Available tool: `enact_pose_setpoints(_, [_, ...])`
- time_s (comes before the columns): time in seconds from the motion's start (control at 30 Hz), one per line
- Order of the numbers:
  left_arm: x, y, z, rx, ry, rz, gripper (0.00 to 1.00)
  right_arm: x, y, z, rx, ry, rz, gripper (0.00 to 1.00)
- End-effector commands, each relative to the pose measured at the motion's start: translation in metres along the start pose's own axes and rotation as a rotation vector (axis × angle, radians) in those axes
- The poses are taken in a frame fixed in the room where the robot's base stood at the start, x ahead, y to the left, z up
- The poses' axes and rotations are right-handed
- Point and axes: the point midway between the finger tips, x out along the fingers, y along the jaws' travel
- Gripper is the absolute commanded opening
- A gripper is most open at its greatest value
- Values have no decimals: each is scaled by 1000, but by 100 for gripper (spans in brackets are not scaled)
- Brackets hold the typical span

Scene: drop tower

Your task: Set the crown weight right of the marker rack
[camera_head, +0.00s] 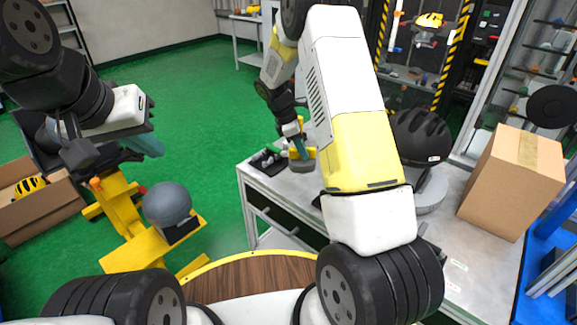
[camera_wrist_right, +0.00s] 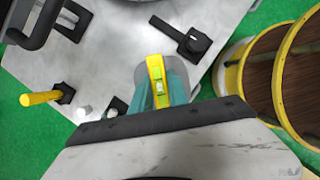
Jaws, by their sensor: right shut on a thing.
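The grey bench (camera_head: 452,238) carries a black helmet (camera_head: 421,136) and a cardboard box (camera_head: 513,180). A yellow stand (camera_head: 135,250) is at left.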

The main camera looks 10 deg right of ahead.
Motion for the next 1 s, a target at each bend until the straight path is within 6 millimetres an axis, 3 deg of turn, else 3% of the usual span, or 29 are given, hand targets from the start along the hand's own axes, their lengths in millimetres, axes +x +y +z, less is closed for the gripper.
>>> enact_pose_setpoints(0.3, [0,0,0,0,0,0,0,2,24,-1,-686,3,283,0])
enact_pose_setpoints(0.5, [0,0,0,0,0,0,0,1,33,-5,-949,4,392,0])
enact_pose_setpoints(0.73, [0,0,0,0,0,0,0,4,35,-11,-1071,5,438,0])
enact_pose_setpoints(1.0, [0,0,0,0,0,0,0,44,35,-28,-1082,4,439,0])
